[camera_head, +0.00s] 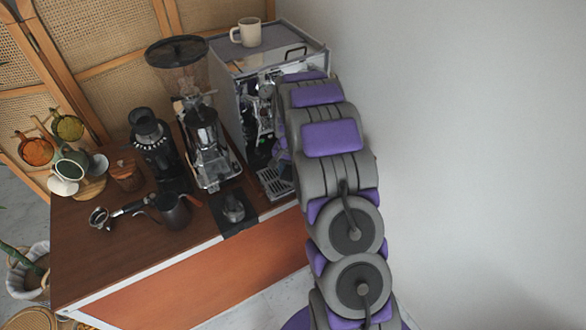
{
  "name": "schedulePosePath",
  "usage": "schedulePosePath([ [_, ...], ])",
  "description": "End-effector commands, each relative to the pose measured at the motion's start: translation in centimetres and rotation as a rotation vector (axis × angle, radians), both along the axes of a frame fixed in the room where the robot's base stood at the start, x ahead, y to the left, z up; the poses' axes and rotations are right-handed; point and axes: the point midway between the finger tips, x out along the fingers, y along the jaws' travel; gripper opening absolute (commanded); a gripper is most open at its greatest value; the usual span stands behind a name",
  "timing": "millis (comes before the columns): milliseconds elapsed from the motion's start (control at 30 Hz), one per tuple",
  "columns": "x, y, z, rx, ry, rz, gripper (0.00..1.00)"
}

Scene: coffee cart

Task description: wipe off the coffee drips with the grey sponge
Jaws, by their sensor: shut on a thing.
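My arm rises in front of the right end of the coffee cart (90,235) and bends over beside the espresso machine (231,105). Only a small purple part of its far end shows left of the big links, in front of the machine. The jaws of my gripper are hidden behind the arm, with whatever is between them. I see no grey sponge in this view. The slotted drip tray (270,184) shows partly beside my arm. I cannot make out coffee drips; part of the cart top there is hidden by my arm.
A cream mug (247,32) stands on the machine. A tall grinder (201,133) and a smaller black grinder (150,140) stand left of it. A dark pitcher (173,211), a portafilter (99,216) and cups crowd the left.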

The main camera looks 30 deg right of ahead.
Motion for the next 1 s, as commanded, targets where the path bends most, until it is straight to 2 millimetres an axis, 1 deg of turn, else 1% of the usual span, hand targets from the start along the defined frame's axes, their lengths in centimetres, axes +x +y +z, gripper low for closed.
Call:
schedulePosePath([
  [67,-0.2,0.4,-0.2,0.001,0.006,0.001,0.13],
  [200,0.2,0.6,0.1,-0.002,0.005,0.0,0.13],
  [300,0.2,0.5,0.2,-0.003,0.003,-0.001,0.13],
  [367,0.2,0.2,0.3,-0.003,0.002,-0.001,0.13],
  [733,0.3,-3.2,0.5,0.0,-0.001,-0.003,0.13],
  [1000,0.4,-3.9,0.5,-0.002,-0.002,-0.001,0.13],
])
